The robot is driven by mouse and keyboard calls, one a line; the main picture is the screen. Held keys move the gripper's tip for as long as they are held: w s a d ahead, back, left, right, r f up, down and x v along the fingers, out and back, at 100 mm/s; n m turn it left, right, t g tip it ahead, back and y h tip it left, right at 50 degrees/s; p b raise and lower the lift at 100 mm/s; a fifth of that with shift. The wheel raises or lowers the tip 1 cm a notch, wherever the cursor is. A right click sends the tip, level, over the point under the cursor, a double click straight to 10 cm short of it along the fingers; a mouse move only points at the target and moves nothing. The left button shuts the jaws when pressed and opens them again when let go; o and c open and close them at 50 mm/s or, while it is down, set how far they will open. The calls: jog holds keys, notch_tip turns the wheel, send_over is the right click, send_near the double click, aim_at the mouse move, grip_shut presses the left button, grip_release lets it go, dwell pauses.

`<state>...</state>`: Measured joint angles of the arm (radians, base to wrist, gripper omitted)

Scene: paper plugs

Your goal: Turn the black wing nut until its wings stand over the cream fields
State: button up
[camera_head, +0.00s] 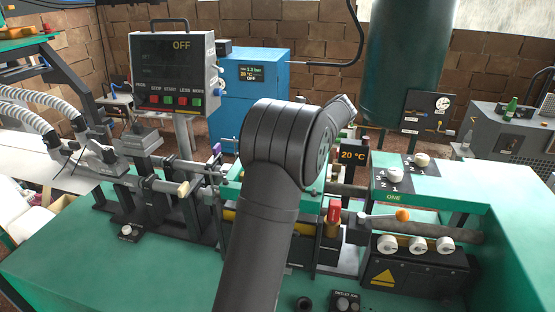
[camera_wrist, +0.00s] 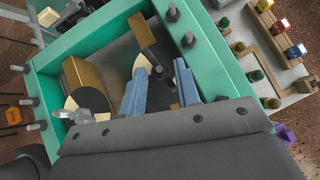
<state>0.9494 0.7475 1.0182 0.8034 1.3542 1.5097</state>
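In the wrist view, a black wing nut (camera_wrist: 154,58) sits over a disc with cream (camera_wrist: 142,62) and dark fields, inside a green-walled frame. Its wings lie slanted, from upper left to lower right, and partly cover the disc. My gripper (camera_wrist: 160,62) has two blue-grey fingers standing apart, one on each side of the nut. I see no clear contact with it. A second disc with cream and black fields lies to the left, with a grey wing nut (camera_wrist: 84,103) on it. In the head view my own arm hides the gripper and the nuts.
The green frame wall (camera_wrist: 205,50) carries several grey bolts close to the right of the fingers. Brass-coloured blocks (camera_wrist: 84,78) stand inside the frame. A tray with small coloured items (camera_wrist: 280,27) lies outside it. A control panel (camera_head: 174,70) reads OFF.

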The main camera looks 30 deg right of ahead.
jog(key=s+a+r+m+t+h, duration=0.15)
jog(key=s+r+m+h, duration=0.4)
jog(key=s+r, duration=0.65)
jog(key=s+a+n+h, duration=0.2)
jog(key=s+a+n, duration=0.2)
jog(key=a+n, duration=0.3)
jog(key=s+a+n+h, duration=0.3)
jog(key=s+a+n, duration=0.1)
jog(key=a+n, duration=0.3)
jog(key=shift+s+a+f, duration=0.15)
jog(key=shift+s+a, duration=0.15)
jog(key=shift+a, duration=0.35)
jog(key=shift+g, duration=0.25)
